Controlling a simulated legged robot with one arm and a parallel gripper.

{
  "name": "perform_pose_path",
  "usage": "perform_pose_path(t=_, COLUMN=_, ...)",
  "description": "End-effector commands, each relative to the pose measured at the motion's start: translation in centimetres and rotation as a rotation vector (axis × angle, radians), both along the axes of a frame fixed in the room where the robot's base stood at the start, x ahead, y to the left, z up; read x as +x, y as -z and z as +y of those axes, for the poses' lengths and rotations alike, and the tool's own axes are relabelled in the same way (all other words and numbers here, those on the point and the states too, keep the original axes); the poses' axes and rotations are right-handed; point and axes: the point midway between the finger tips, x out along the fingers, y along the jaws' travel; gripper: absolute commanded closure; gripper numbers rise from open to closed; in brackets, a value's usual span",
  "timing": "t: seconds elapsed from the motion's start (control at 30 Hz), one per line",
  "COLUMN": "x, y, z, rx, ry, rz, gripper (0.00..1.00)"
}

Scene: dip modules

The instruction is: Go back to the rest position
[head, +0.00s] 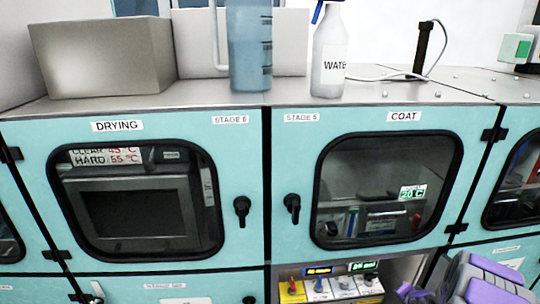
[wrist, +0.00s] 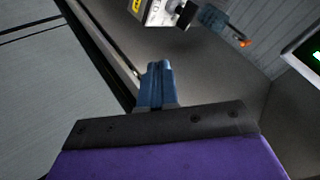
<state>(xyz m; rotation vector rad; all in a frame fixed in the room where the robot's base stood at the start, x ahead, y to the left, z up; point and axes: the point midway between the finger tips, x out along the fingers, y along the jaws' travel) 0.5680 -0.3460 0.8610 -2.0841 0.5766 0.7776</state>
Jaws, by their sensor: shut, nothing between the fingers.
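My gripper (wrist: 158,72) shows in the wrist view as two blue fingers side by side, shut with nothing between them. Below them are a dark mount and a purple part of my arm. The fingers point toward a grey surface beside a dark edge and touch nothing that I can make out. In the head view, purple and grey parts of my arm show at the bottom right, in front of the lower cabinets. The fingertips cannot be made out clearly there.
The closed DRYING door (head: 60,140) and closed COAT door (head: 292,150) have protruding black handles. Below COAT, an open bay holds a row of coloured modules (head: 335,288). A bottle (head: 328,60), a blue jug (head: 250,50) and a metal box (head: 100,62) stand on the counter.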

Motion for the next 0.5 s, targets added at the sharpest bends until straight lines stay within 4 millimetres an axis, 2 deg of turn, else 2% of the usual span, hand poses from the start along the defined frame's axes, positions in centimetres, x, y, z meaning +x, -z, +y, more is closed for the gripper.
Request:
perform_pose_path(t=0.03, x=0.2, y=-1.7, z=0.7, rx=-0.038, ry=-0.017, rz=0.030, gripper=1.00)
perform_pose_path(t=0.27, x=-1.3, y=-7.9, z=4.3, rx=-0.182, ry=-0.085, rz=0.197, gripper=1.00)
perform_pose_path(t=0.5, x=-4.7, y=-13.6, z=8.8, rx=-0.272, ry=-0.174, rz=0.367, gripper=1.00)
